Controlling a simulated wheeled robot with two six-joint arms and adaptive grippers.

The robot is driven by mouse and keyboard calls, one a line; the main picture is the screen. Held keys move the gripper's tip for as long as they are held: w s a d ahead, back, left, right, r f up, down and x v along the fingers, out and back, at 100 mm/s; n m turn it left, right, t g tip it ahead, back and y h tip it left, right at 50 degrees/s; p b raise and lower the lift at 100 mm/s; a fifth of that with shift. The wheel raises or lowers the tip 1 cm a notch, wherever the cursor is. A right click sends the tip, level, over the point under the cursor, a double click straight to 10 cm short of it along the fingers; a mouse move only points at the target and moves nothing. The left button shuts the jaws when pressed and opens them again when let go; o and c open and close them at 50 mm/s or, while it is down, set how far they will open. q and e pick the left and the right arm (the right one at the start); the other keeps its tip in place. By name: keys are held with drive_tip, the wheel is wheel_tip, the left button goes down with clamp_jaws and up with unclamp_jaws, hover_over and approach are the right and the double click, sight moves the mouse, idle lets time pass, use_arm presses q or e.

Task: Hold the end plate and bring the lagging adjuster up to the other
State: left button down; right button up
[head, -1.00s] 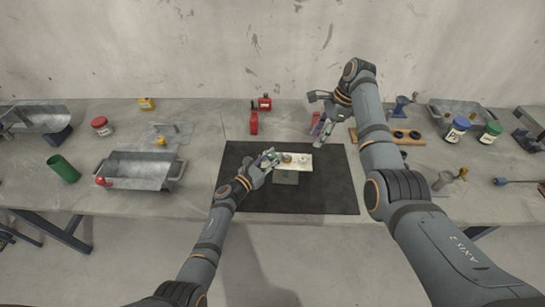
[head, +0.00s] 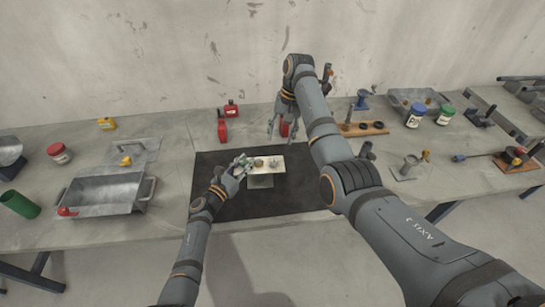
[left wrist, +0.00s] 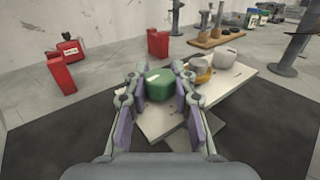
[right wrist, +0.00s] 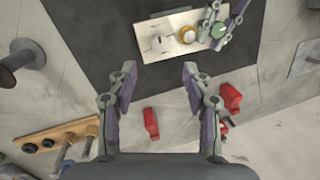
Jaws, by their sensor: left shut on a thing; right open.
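A pale flat plate (head: 265,164) sits on a grey pedestal (head: 261,181). A green rounded block (left wrist: 158,84) stands at its left end. My left gripper (head: 243,163) is shut on the green block, one finger on each side. Beside the block is an orange-and-pale round knob (right wrist: 187,34). Farther along is a whitish-grey knob (right wrist: 158,43), near the plate's other end; which one lags I cannot tell. My right gripper (head: 277,131) is open and empty, behind the plate and apart from it. It also shows in the right wrist view (right wrist: 160,84).
A wooden rack (head: 365,129) and jars (head: 415,117) stand to the right, a metal tray (head: 92,207) to the left. The mat's front is clear.

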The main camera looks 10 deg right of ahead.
sight(275, 159)
use_arm(q)
drive_tip(key=shift+f, duration=0.1)
use_arm(e)
drive_tip(key=f+n, duration=0.3)
drive_tip(key=n, duration=0.2)
drive_tip(key=a+f+n+h, duration=0.1)
drive_tip(key=f+n, duration=0.2)
drive_tip(key=n, duration=0.3)
drive_tip(key=a+f+n+h, duration=0.1)
drive_tip(key=f+n, duration=0.3)
drive_tip(key=n, duration=0.2)
drive_tip(key=shift+s+t, duration=0.25)
drive_tip(key=shift+t, duration=0.05)
clamp_jaws()
